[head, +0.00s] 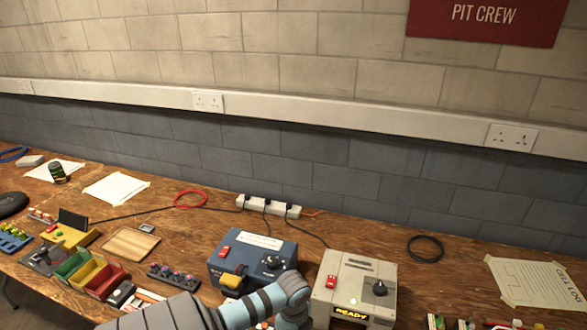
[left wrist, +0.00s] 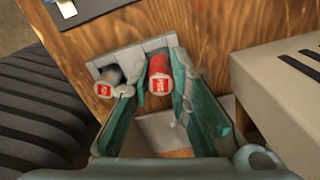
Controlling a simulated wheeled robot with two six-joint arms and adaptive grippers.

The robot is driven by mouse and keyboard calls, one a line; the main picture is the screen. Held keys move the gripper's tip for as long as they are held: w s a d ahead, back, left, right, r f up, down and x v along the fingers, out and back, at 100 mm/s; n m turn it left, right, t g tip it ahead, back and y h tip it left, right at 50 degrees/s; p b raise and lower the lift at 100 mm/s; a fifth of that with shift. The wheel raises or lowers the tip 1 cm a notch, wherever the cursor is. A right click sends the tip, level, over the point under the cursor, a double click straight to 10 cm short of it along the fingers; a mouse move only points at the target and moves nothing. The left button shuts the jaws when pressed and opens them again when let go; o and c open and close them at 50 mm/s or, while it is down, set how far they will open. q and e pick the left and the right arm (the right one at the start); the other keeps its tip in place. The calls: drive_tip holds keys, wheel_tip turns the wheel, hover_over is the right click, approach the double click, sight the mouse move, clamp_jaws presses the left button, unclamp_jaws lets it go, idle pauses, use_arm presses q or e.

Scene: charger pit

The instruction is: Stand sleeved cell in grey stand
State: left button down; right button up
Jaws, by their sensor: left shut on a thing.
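In the left wrist view a small grey stand (left wrist: 153,46) sits on the wooden bench top. A red cell (left wrist: 160,66) with a pale end lies between the teal fingers of my left gripper (left wrist: 153,92), which is shut on it. The cell is at the stand's right part; I cannot tell whether it is seated there. A second cell (left wrist: 104,90), dark with a red label on its end, is at the stand's left part, just outside the left finger. In the head view my left arm covers the gripper and the stand. My right gripper is in neither view.
A blue charger (head: 230,250) and a grey charger (head: 352,270) stand on the bench (head: 450,270). Colored bins (head: 100,275), a wooden tray (head: 131,243) and a power strip (head: 268,206) are further left and back. Bench around the black cable ring (head: 425,248) is mostly clear.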

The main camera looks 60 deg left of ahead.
use_arm(q)
drive_tip(key=shift+f+b, duration=0.4)
drive_tip(key=shift+f, duration=0.35)
drive_tip(key=shift+f, duration=0.3)
idle(0.7)
drive_tip(key=c, duration=1.4)
unclamp_jaws()
wheel_tip(320, 180, up, 5)
drive_tip(key=p, duration=0.5)
drive_tip(key=shift+p, duration=0.35)
drive_tip(key=shift+r+p, duration=0.65)
drive_tip(key=shift+r, duration=0.45)
drive_tip(key=shift+f, duration=0.1)
